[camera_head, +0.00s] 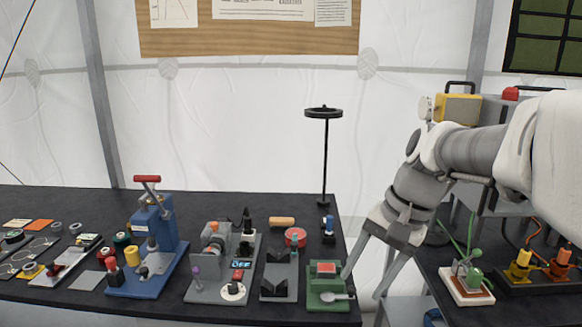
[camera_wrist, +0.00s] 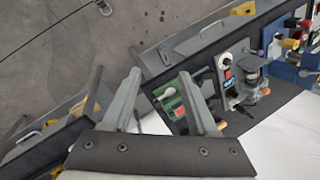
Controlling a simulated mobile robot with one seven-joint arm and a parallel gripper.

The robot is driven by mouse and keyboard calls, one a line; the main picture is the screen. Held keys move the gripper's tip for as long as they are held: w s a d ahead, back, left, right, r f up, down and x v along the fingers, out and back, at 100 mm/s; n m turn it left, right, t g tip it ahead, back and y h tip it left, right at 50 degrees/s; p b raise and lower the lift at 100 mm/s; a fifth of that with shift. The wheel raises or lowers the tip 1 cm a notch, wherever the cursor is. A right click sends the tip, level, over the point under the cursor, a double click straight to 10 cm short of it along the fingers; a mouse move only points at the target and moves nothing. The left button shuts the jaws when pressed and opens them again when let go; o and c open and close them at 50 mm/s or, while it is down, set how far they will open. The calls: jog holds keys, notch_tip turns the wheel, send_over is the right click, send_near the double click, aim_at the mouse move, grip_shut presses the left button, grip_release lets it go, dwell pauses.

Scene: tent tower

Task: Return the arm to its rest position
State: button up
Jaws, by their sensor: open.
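My gripper (camera_head: 362,286) points down at the right end of the long dark table, over the gap between the two tables. Its two fingers are apart, with nothing held between them. In the wrist view the gripper (camera_wrist: 159,76) shows its spread fingers over the floor and the table's edge. My arm reaches in from the right of the head view, bent at the elbow. The green block with a red top (camera_head: 326,285) is just left of the fingers, with a grey spoon-like piece (camera_head: 338,296) on it. I cannot tell the exact clearance.
A blue press (camera_head: 150,245), a grey fixture (camera_head: 222,268) and a dark V-shaped block (camera_head: 278,275) stand on the left table. A thin pole with a ring top (camera_head: 324,150) rises at its back right. The right table (camera_head: 520,305) holds plugs and cables.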

jog(key=s+d+r+n+t+h+p, duration=0.1)
jog(key=s+n, duration=0.5)
jog(key=s, duration=0.6)
jog(key=shift+s+d+n+t+h+p, duration=0.4)
jog(key=shift+t+h+p, duration=0.6)
jog(key=shift+t, duration=0.8)
